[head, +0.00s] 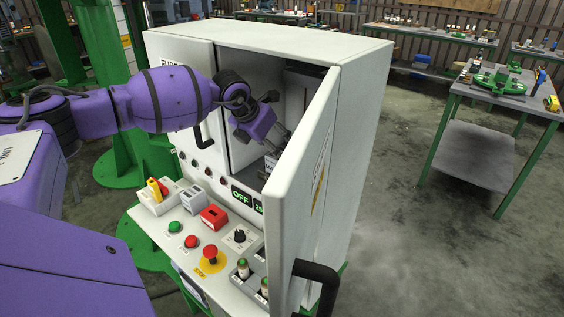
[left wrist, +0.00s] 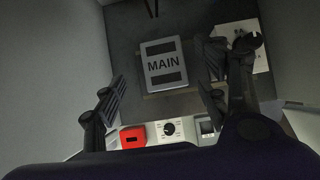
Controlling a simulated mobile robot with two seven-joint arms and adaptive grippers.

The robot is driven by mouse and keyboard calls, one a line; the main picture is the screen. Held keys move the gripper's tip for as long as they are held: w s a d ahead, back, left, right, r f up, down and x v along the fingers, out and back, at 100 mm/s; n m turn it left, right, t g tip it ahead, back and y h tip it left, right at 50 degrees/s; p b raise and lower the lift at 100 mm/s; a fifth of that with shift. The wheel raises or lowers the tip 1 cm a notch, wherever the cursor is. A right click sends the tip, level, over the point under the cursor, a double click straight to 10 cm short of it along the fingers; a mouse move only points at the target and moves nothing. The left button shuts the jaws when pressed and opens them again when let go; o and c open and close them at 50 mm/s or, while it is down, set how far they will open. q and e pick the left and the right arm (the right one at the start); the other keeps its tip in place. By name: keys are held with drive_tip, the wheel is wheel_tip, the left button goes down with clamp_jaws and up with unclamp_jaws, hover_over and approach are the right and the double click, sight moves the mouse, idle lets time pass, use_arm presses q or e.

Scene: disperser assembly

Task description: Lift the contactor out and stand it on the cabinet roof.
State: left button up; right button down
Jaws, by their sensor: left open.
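The contactor, a light grey block marked MAIN (left wrist: 163,64), sits inside the cabinet in the left wrist view. A small part of it shows in the head view (head: 271,162), mostly hidden by my gripper and the door. My left gripper (head: 279,139) reaches into the open cabinet. In the left wrist view its fingers (left wrist: 163,82) are spread apart, one to each side of the block, with nothing between them held. The cabinet roof (head: 270,42) is flat, white and bare. My right gripper is not in view.
The open cabinet door (head: 306,170) stands to the right of my left gripper.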

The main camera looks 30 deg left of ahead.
use_arm(q)
drive_tip(key=x, duration=0.5)
drive_tip(key=shift+w+d+f+p, duration=0.15)
drive_tip(key=shift+d+f+p, duration=0.1)
drive_tip(key=shift+f+p, duration=0.05)
drive_tip(key=shift+c, duration=0.2)
drive_tip(key=c, duration=1.4)
drive_tip(key=shift+r, duration=0.1)
drive_tip(key=shift+c, duration=0.4)
drive_tip(key=shift+r, duration=0.1)
